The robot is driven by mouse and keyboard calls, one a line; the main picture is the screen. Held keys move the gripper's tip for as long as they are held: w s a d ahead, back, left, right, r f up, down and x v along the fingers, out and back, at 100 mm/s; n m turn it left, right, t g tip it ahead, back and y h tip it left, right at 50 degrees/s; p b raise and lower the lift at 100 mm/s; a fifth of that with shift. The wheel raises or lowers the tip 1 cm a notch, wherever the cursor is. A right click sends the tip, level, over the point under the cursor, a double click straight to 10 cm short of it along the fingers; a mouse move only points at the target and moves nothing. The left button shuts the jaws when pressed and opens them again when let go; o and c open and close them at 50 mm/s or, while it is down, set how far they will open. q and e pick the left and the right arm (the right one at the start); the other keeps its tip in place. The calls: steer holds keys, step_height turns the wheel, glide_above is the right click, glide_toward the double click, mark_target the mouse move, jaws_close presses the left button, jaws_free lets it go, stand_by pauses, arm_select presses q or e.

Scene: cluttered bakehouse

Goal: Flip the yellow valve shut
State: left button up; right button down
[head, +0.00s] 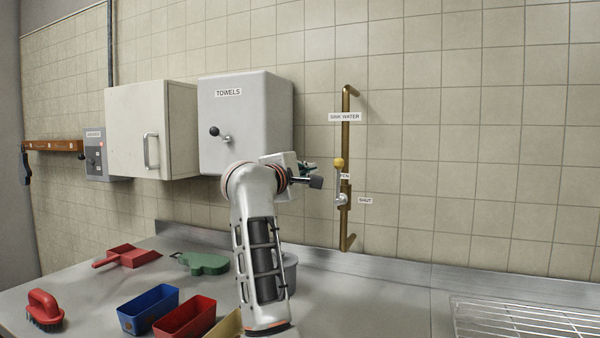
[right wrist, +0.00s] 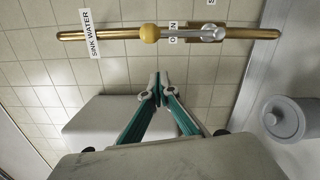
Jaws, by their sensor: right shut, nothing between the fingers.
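The yellow valve's lever has a yellow ball knob (head: 338,162) and a silver pivot (head: 341,199) on a vertical brass pipe (head: 346,130). The lever points up along the pipe, its knob beside the partly hidden OPEN label. The SHUT label (head: 365,200) is to the right of the pivot. In the right wrist view the yellow knob (right wrist: 149,33) and lever lie along the pipe, which appears sideways. My right gripper (head: 313,168) is just left of the knob, apart from it. Its teal fingers (right wrist: 160,85) are shut and empty. My left gripper is not in view.
A towel dispenser (head: 245,125) with a black-knobbed lever hangs behind my right arm, beside a cream cabinet (head: 150,130). Below, the steel counter (head: 385,300) holds a blue tin (head: 148,309), a red tin (head: 186,318), a brush, a scoop and a wire rack (head: 520,320).

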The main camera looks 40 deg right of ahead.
steer(key=s+d, duration=0.2)
steer(key=s, duration=0.1)
steer(key=shift+d+r, duration=0.25)
steer(key=shift+r, duration=0.1)
steer(key=shift+d, duration=0.1)
